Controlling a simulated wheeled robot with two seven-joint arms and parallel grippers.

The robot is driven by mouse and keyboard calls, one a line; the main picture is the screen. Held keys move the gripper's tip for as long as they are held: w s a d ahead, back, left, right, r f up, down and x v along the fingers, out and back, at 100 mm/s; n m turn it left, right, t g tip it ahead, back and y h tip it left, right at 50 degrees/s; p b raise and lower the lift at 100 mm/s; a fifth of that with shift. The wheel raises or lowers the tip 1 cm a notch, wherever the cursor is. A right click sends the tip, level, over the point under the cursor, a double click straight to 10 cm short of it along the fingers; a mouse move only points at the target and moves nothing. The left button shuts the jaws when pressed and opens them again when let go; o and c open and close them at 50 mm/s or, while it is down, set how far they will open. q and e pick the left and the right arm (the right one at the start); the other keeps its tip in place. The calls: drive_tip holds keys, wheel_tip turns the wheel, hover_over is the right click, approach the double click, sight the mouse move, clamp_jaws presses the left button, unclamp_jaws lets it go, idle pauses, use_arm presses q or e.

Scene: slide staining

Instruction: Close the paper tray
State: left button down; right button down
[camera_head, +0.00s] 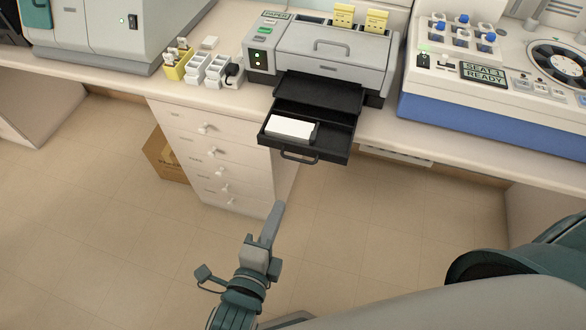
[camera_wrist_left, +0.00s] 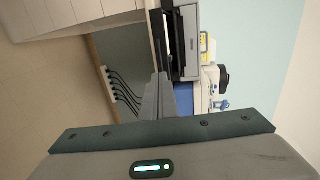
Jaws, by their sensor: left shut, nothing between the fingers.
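The paper tray (camera_head: 338,143) is black and is pulled out from the front of the grey printer (camera_head: 335,52), hanging past the counter edge. It has a black handle on its front, and a white paper stack (camera_head: 290,128) lies in it. My left gripper (camera_head: 277,208) is shut and empty, below and in front of the tray, apart from it. In the left wrist view the shut fingers (camera_wrist_left: 158,90) point toward the printer's side of the counter, and the white paper shows in the dark tray (camera_wrist_left: 170,35) beyond them. My right gripper is not in view.
White drawers (camera_head: 215,150) stand under the counter, left of the tray. A cardboard box (camera_head: 165,157) sits on the floor beside them. A blue and white machine (camera_head: 495,115) stands to the right of the printer. The floor around my left gripper is clear.

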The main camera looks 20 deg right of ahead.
use_arm(q)
drive_tip(key=p+x, duration=0.4)
drive_tip(key=x, duration=1)
drive_tip(key=shift+p, duration=0.3)
